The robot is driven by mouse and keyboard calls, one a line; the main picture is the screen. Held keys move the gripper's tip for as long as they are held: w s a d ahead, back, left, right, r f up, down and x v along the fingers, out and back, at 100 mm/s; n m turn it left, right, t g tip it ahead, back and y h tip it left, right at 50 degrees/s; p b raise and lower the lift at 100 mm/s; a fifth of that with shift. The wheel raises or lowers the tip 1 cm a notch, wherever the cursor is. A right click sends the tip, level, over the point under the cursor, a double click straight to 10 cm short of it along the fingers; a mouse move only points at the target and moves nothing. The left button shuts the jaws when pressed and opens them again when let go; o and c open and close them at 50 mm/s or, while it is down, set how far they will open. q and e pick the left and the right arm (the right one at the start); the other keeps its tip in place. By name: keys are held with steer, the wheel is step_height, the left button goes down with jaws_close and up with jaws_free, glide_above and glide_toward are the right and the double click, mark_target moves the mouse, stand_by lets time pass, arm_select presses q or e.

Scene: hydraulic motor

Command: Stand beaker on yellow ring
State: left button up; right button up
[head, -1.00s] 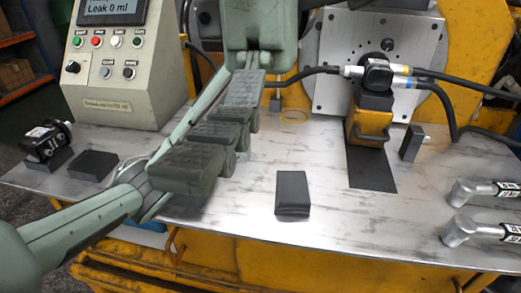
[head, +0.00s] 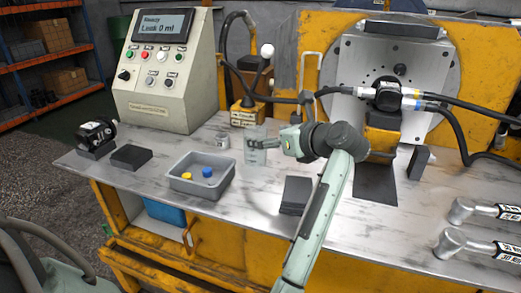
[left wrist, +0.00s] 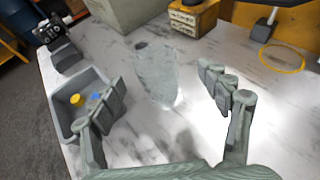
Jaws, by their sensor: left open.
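A clear glass beaker (head: 255,156) stands upright on the metal bench, left of the middle in the head view. It also shows in the left wrist view (left wrist: 157,78), ahead of the fingers. My left gripper (head: 268,143) reaches in from the right at the beaker's height. In the left wrist view the left gripper (left wrist: 165,88) is open, with the beaker lined up between its spread fingers; contact cannot be told. The yellow ring (left wrist: 283,58) lies flat on the bench at the upper right of the wrist view. In the head view my arm hides the ring. My right gripper is not in view.
A grey tray (head: 186,186) with a yellow and a blue piece stands left of the beaker. A control box (head: 163,75), dark block (head: 296,194) and motor with hoses (head: 387,95) surround the area.

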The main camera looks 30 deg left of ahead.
arm_select(q)
steer(key=x, duration=0.6)
steer(key=shift+s+a+f+p, duration=0.15)
steer(key=shift+a+f+p, duration=0.1)
steer(key=shift+a+p, duration=0.1)
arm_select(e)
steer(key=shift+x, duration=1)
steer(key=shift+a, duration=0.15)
arm_select(q)
steer(key=c, duration=1.4)
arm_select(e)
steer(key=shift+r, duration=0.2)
